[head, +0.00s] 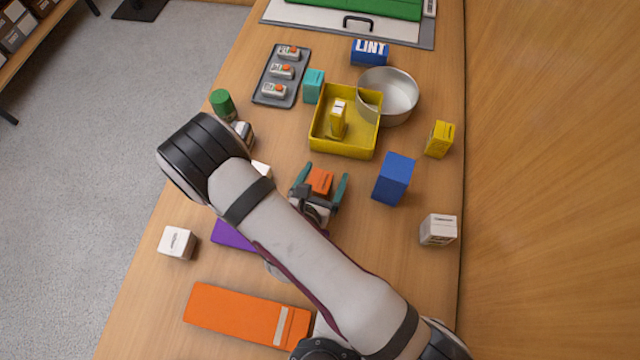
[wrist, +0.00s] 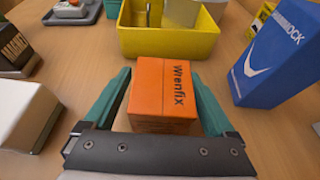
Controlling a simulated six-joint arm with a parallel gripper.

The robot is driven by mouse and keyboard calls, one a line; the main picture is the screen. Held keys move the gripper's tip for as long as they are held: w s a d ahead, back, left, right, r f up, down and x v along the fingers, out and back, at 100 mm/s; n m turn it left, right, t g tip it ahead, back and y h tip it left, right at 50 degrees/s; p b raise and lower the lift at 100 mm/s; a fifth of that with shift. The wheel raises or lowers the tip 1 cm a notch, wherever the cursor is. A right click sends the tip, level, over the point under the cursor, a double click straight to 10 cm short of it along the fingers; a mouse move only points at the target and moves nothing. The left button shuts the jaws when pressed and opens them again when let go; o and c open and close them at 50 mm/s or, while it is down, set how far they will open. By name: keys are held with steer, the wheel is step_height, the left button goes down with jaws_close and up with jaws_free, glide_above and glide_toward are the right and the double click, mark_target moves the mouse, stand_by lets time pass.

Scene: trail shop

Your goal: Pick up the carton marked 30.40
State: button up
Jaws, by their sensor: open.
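No marking 30.40 is readable in either view, so I cannot tell which carton carries it. A small orange carton (head: 320,181) lies on the table just in front of my gripper (head: 323,176). In the wrist view this orange carton (wrist: 163,95) reads "Wrenfix". My gripper (wrist: 160,78) is open, with one teal finger on each side of the carton. Its near end is close to the palm, and I cannot tell whether a finger touches it. A blue box (head: 394,179) stands to the right; it also shows in the wrist view (wrist: 280,55).
White boxes stand at left (head: 177,242) and right (head: 438,229). My arm partly covers a purple item (head: 230,236). A long orange box (head: 235,312) lies near.

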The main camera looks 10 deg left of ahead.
jaws_close()
stand_by(0.4)
